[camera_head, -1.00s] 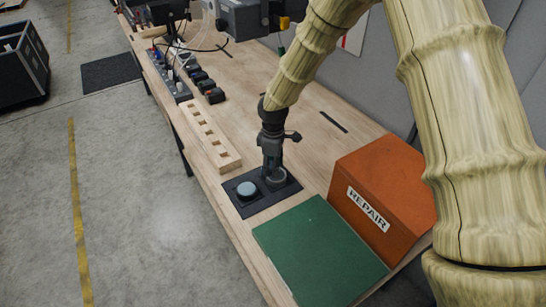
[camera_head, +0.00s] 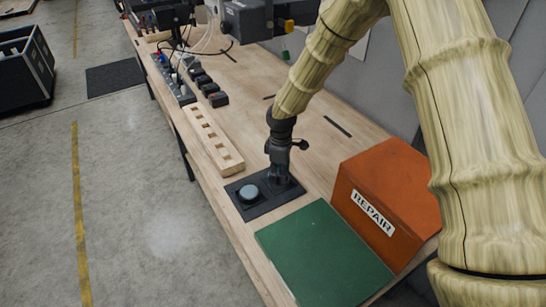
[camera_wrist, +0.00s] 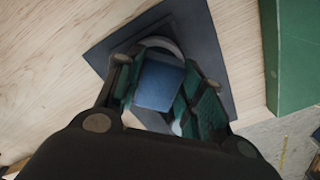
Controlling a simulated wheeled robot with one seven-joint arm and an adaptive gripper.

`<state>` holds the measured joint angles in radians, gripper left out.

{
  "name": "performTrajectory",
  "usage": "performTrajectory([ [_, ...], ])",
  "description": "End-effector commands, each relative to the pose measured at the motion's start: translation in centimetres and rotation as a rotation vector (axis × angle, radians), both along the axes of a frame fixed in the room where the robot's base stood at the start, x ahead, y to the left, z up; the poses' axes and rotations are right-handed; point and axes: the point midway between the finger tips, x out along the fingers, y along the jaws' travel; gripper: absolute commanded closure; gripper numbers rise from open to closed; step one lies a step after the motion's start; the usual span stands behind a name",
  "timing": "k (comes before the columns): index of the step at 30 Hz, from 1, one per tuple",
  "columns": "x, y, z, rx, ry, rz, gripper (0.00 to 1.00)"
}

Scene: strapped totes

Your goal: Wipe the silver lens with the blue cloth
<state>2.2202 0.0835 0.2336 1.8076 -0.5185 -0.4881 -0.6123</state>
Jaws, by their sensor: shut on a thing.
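A black tray (camera_head: 262,205) lies on the bench, and it also shows in the wrist view (camera_wrist: 98,52). A pale grey-blue disc (camera_head: 248,192), which looks like the silver lens, sits in its left half. My gripper (camera_head: 278,177) is over the tray's right half, pointing down. In the wrist view my gripper (camera_wrist: 157,88) is shut on the blue cloth (camera_wrist: 159,84), a block-like piece between the two fingers. A grey ring (camera_wrist: 162,43) shows just beyond the cloth, partly hidden by it. I cannot tell whether the cloth touches it. A pale edge (camera_wrist: 177,127) shows behind the right finger.
A green mat (camera_head: 322,253) lies in front of the tray, and an orange REPAIR box (camera_head: 387,195) stands to its right. A wooden block with holes (camera_head: 212,142) is to the left. Several black items (camera_head: 208,86) and cables lie farther back. Bare bench is behind my gripper.

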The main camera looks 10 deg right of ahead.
Motion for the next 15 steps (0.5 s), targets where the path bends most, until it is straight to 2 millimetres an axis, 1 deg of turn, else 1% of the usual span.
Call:
performTrajectory([
  [1,-0.1,0.3,-0.3,-0.001,0.002,0.0,0.96],
  [2,-0.1,0.5,0.2,-0.001,0.0,-0.001,0.96],
  [4,-0.2,1.0,-0.1,-0.001,0.003,-0.003,0.96],
  [6,-0.2,1.1,0.8,0.0,0.001,-0.004,0.96],
  [7,-0.2,1.2,0.9,-0.001,0.001,-0.004,0.96],
  [8,-0.1,1.2,2.0,0.001,-0.003,-0.003,0.96],
  [9,-0.1,1.4,2.6,0.001,-0.001,0.0,0.96],
  [15,-0.1,1.6,4.2,0.0,0.001,0.003,0.96],
])
